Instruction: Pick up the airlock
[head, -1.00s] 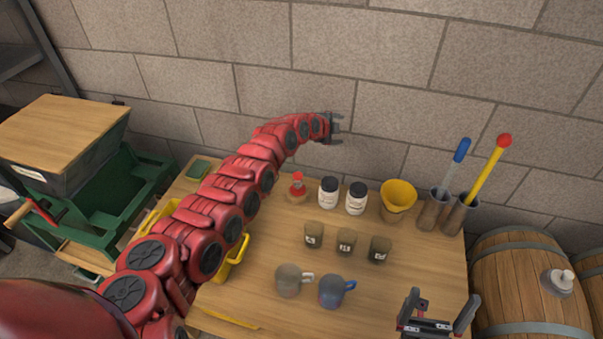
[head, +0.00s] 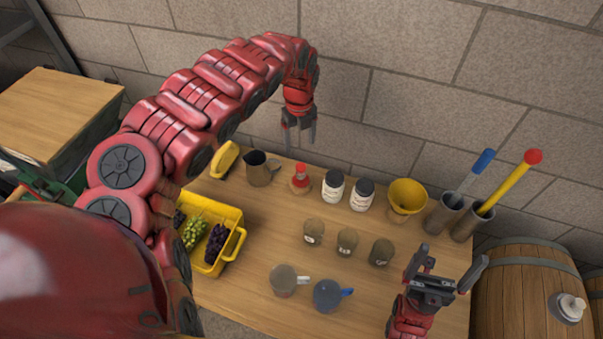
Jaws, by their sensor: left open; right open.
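The airlock (head: 300,180) appears to be the small piece with a red top at the back of the table, left of two white jars. It stands upright and uncovered. My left gripper (head: 299,142) points down with its fingers apart, above the airlock in the picture and not touching it. How far it is from the airlock in depth is hard to tell. My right gripper (head: 445,262) is open and empty over the table's front right part, well away from the airlock.
A dark pitcher (head: 260,168) stands close left of the airlock and a white jar (head: 333,187) close right. A yellow funnel (head: 406,196) is further right. Several small pots and two mugs stand in front. A yellow crate (head: 237,248) with grapes is at left.

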